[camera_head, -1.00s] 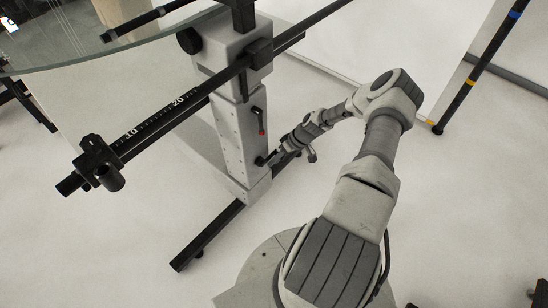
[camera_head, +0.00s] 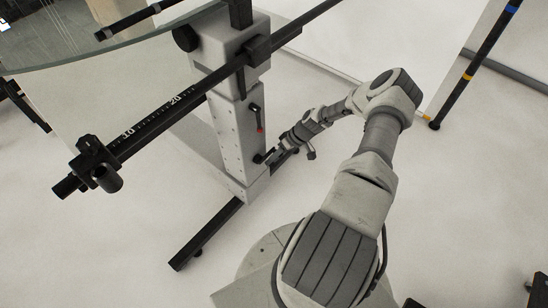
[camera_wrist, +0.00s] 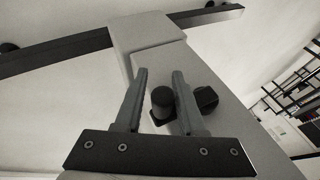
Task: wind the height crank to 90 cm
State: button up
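The height crank shows in the wrist view as a black round grip (camera_wrist: 162,101) and a black hub (camera_wrist: 206,99) on the pale column. The crank is small and dark near the low part of the column in the head view (camera_head: 259,158). My gripper (camera_wrist: 160,73) is open, its two grey fingers on either side of the grip. A gap shows between the left finger and the grip; whether the right finger touches it, I cannot tell. In the head view my gripper (camera_head: 270,157) is close beside the column (camera_head: 237,135). No height reading is legible.
A lever with a red tip (camera_head: 258,118) is on the column above my gripper. A black horizontal bar (camera_head: 160,124) marked 10 and 20 crosses the column. A glass disc (camera_head: 110,48) is at upper left. A black foot bar (camera_head: 208,233) lies on the floor.

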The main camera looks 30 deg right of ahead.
jog(key=shift+r, duration=0.15)
jog(key=p+v, duration=0.2)
jog(key=v, duration=0.5)
jog(key=shift+d, duration=0.2)
jog(key=shift+s, duration=0.25)
